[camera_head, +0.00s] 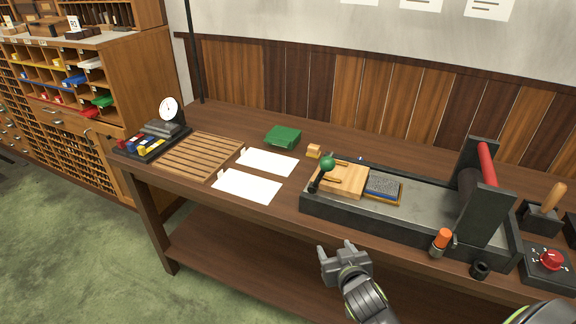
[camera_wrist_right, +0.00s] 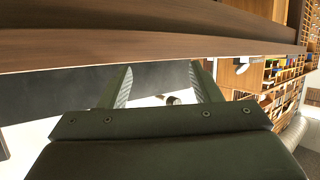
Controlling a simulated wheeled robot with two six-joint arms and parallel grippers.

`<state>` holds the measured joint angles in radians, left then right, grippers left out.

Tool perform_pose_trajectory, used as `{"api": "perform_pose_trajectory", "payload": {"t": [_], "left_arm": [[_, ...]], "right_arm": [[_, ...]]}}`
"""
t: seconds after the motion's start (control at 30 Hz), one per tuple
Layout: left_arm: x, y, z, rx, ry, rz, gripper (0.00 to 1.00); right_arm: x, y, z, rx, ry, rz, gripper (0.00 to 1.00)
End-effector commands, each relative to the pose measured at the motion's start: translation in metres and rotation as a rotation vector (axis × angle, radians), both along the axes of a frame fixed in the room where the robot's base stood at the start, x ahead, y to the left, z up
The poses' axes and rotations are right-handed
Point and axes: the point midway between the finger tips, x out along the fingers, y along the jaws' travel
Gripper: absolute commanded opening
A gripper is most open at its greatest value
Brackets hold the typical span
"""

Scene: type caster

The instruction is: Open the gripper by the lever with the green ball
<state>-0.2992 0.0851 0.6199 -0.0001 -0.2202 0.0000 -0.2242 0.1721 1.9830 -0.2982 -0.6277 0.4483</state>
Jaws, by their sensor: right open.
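The green ball (camera_head: 327,163) tops a short dark lever (camera_head: 319,182), which stands at the left end of the dark press (camera_head: 430,218). Right beside the lever is a pale wooden block (camera_head: 345,179) on the press bed. Whether the press's own gripper is open or shut I cannot tell. My right gripper (camera_head: 337,249) is open and empty in front of the table edge, below and apart from the lever. The right wrist view shows its two spread fingers (camera_wrist_right: 159,76) under the brown table edge; the lever is not visible there. My left gripper is not in view.
A dark block of type (camera_head: 383,186) lies beside the wooden block. White sheets (camera_head: 248,187) and a slatted wooden tray (camera_head: 185,156) lie to the left.

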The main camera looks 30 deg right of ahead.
Motion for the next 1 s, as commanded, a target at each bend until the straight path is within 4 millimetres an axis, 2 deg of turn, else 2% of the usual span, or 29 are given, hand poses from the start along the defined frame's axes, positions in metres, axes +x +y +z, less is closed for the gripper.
{"api": "perform_pose_trajectory", "payload": {"t": [0.1, 0.2, 0.3, 0.4, 0.53, 0.67, 1.0], "left_arm": [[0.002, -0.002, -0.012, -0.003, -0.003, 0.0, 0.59], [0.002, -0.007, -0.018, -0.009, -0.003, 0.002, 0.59], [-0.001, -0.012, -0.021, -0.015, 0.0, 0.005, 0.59], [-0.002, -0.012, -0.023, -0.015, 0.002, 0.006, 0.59], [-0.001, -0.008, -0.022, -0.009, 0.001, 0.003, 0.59], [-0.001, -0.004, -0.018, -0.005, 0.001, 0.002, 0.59], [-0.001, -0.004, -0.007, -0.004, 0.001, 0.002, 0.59]], "right_arm": [[0.001, 0.004, 0.061, 0.002, -0.142, -0.01, 0.57], [-0.006, 0.009, 0.109, 0.012, -0.248, -0.02, 0.57], [-0.016, 0.012, 0.142, 0.023, -0.327, -0.028, 0.57], [-0.023, 0.014, 0.163, 0.03, -0.373, -0.032, 0.57], [-0.023, 0.014, 0.173, 0.034, -0.395, -0.033, 0.57], [-0.01, 0.01, 0.174, 0.031, -0.395, -0.032, 0.57], [0.055, -0.009, 0.174, 0.031, -0.395, -0.033, 0.57]]}}
